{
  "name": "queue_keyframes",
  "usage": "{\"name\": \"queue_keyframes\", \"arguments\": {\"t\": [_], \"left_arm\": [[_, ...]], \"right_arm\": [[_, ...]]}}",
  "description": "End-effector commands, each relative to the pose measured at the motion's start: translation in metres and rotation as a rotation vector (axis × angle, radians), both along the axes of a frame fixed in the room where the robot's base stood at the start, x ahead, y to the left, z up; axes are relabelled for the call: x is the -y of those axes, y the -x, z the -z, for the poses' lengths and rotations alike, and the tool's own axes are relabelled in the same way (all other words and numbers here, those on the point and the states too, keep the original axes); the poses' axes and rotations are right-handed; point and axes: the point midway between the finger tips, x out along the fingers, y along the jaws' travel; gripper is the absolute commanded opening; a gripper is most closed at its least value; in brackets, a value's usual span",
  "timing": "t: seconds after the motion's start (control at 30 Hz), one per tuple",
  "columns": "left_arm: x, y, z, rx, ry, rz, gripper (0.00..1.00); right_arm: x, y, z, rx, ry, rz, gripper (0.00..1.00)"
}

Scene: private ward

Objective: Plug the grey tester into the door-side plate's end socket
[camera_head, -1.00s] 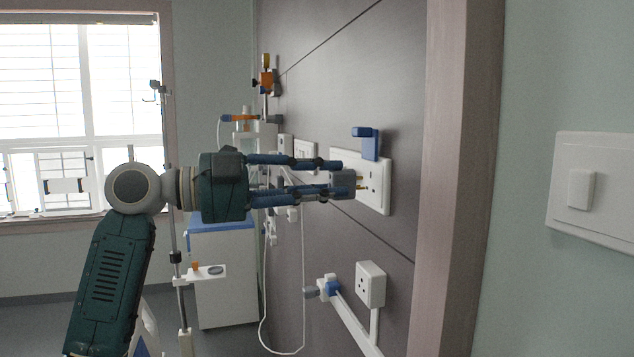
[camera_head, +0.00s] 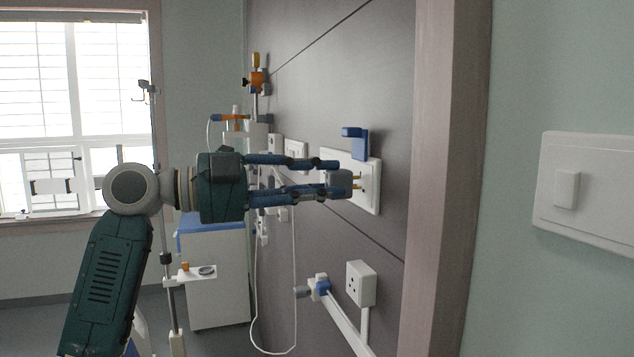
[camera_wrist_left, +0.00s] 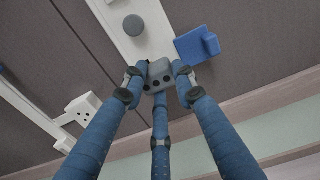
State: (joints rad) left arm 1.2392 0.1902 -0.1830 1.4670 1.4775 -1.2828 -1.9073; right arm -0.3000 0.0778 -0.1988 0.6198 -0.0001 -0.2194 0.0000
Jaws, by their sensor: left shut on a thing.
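My left gripper (camera_head: 335,178) is shut on the grey tester (camera_head: 338,184), a small block with brass pins pointing right at the door-side white plate (camera_head: 370,199). The pins reach the plate's face in the picture, but I cannot tell whether they touch or enter a socket. One socket shows bare on the plate's near end, right of the pins. A blue bracket (camera_head: 360,146) sits at the plate's top edge. In the left wrist view, the fingers surround the tester (camera_wrist_left: 159,73), in front of the plate (camera_wrist_left: 122,35). My right gripper is out of view.
A door-frame post (camera_head: 437,150) and a light switch (camera_head: 567,190) stand right. A white cabinet (camera_head: 215,270) stands behind the arm.

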Motion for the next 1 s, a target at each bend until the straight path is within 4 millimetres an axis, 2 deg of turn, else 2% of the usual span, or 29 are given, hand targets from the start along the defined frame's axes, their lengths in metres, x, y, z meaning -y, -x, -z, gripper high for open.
{"name": "queue_keyframes", "arguments": {"t": [0.67,1.0], "left_arm": [[0.007,-0.003,0.000,-0.002,0.002,-0.001,0.00],[0.016,-0.006,0.000,-0.002,0.001,0.000,0.00]], "right_arm": [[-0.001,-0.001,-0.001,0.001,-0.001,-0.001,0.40],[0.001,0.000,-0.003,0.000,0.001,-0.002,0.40]]}}
